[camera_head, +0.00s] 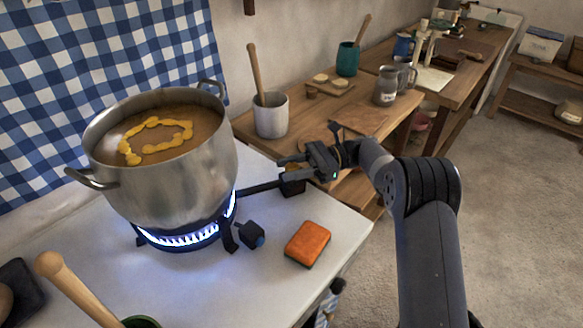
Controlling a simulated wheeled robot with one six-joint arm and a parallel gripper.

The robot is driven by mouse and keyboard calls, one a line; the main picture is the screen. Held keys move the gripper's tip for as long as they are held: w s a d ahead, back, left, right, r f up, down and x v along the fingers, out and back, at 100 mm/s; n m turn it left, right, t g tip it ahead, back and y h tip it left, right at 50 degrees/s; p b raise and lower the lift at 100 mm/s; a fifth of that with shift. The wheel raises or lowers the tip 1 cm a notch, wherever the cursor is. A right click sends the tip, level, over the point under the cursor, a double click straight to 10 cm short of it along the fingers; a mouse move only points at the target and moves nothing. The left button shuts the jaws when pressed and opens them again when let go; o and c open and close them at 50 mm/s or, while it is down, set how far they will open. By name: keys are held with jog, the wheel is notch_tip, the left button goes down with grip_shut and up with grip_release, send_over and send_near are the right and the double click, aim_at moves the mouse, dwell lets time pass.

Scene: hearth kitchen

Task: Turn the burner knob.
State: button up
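A dark burner knob with a small blue mark (251,235) sits at the front right of the lit burner (182,238). Blue flames show under a large steel pot (185,180) of orange-brown soup with a yellow swirl on top. A dark rod (262,187) runs right from the burner to a black block (293,185). My gripper (286,162) is above and right of the knob, apart from it, close over the black block in the picture. Its fingers point left. They are small and dark, and I cannot tell how far apart they are.
An orange sponge (307,242) lies on the white counter (190,285) right of the knob. A wooden handle (75,285) rises at the front left. A grey crock with a wooden utensil (271,115) stands on the wooden table behind. Open floor is at right.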

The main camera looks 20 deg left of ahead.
jog(key=o, duration=0.3)
jog(key=v, duration=0.7)
jog(key=shift+w+d+b, duration=0.15)
jog(key=shift+d+b, duration=0.05)
jog(key=shift+b, duration=0.1)
jog(key=shift+a, duration=0.1)
jog(key=x, duration=0.7)
jog(key=shift+a+r+p, duration=0.1)
jog(key=shift+a+p, duration=0.05)
jog(key=shift+p, duration=0.2)
jog(key=shift+f+t+b, duration=0.2)
jog(key=shift+t+b, duration=0.1)
jog(key=shift+m+y, duration=0.4)
jog(key=shift+r+t, duration=0.1)
jog(key=shift+t, duration=0.2)
